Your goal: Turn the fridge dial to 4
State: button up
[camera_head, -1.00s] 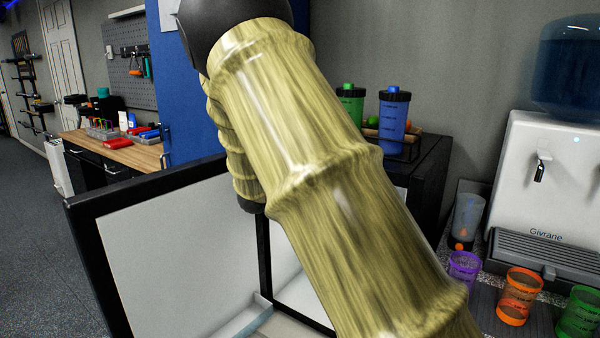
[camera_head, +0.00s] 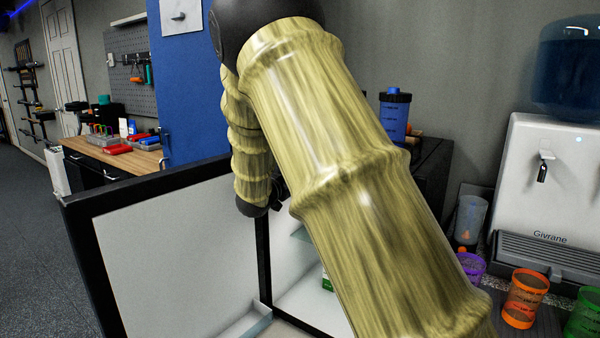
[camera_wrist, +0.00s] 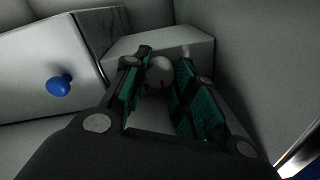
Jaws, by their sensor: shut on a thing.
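The fridge stands open in the head view, with a black-edged door (camera_head: 180,245) and pale interior; my arm covers much of it. In the wrist view, a round white dial (camera_wrist: 160,70) with a small red mark sits on a pale box-shaped housing (camera_wrist: 125,45) inside the fridge. My gripper (camera_wrist: 164,64) has its teal-padded fingers on either side of the dial and is shut on it. The dial's numbers cannot be read. In the head view my gripper is hidden behind my arm and the door.
A blue knob (camera_wrist: 60,85) sticks out from a white panel left of the housing. A fridge wall (camera_wrist: 250,70) rises close on the right. Outside, a water dispenser (camera_head: 550,190), an orange cup (camera_head: 525,298) and a blue bottle (camera_head: 394,115) stand to the right.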

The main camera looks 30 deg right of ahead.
jog(key=shift+f, duration=0.2)
jog(key=o, duration=1.1)
jog(key=shift+c, duration=0.2)
jog(key=shift+r, duration=0.1)
jog(key=shift+a, duration=0.1)
jog(key=v, duration=1.1)
jog(key=shift+s+a, duration=0.3)
